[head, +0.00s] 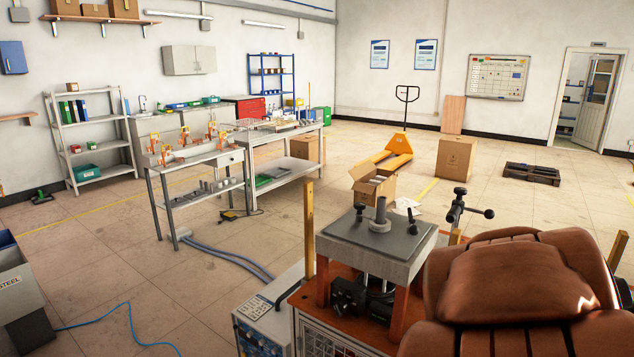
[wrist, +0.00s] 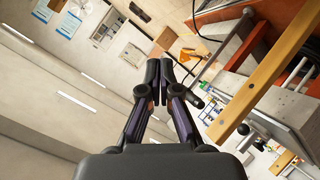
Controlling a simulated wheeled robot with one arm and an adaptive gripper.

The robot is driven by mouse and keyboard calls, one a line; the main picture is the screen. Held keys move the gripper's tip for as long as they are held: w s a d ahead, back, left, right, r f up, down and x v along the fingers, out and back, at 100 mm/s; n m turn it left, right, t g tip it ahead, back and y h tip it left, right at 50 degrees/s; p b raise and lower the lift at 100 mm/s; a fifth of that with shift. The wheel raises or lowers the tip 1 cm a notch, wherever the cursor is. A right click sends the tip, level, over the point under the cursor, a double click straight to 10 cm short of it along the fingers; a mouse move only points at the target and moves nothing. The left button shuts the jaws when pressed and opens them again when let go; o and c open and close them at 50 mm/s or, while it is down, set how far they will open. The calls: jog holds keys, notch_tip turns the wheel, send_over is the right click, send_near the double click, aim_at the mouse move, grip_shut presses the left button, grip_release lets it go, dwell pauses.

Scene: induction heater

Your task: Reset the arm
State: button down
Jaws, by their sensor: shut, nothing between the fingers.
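My gripper (wrist: 161,78) shows in the wrist view. Its two dark fingers are together at the tips, with nothing visible between them. It is not visible in the head view. The induction heater (head: 378,246) stands at the lower middle right of the head view, with a grey top plate, an upright metal rod and orange-brown legs. In the wrist view a wooden post (wrist: 262,84) crosses to the right of my gripper, with a gap in the picture between them. A black ball knob (wrist: 243,129) on a lever is near that post.
A control box (head: 262,318) stands left of the heater. A workbench (head: 200,180) with orange clamps is farther left. An open cardboard box (head: 372,187), a yellow pallet jack (head: 393,155) and a dark pallet (head: 532,174) are behind the heater.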

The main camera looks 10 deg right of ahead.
jog(key=s+a+f+m+g+y, duration=0.1)
jog(key=s+a+f+g+y, duration=0.2)
jog(key=a+f, duration=0.4)
jog(key=s+a+f+g+y, duration=0.1)
jog(key=s+a+f+y, duration=0.25)
jog(key=s+a, duration=0.4)
jog(key=s+a+f+n+g+y, duration=0.1)
jog(key=s+a+f+g, duration=0.1)
jog(key=s+a, duration=0.4)
jog(key=s+a+f+n+g+y, duration=0.1)
jog(key=s+a+f+g+y, duration=0.1)
jog(key=s+a, duration=0.5)
jog(key=a+g, duration=0.1)
jog(key=a, duration=0.2)
jog(key=shift+a+g, duration=0.25)
jog(key=shift+g, duration=0.15)
jog(key=shift+s+f, duration=0.1)
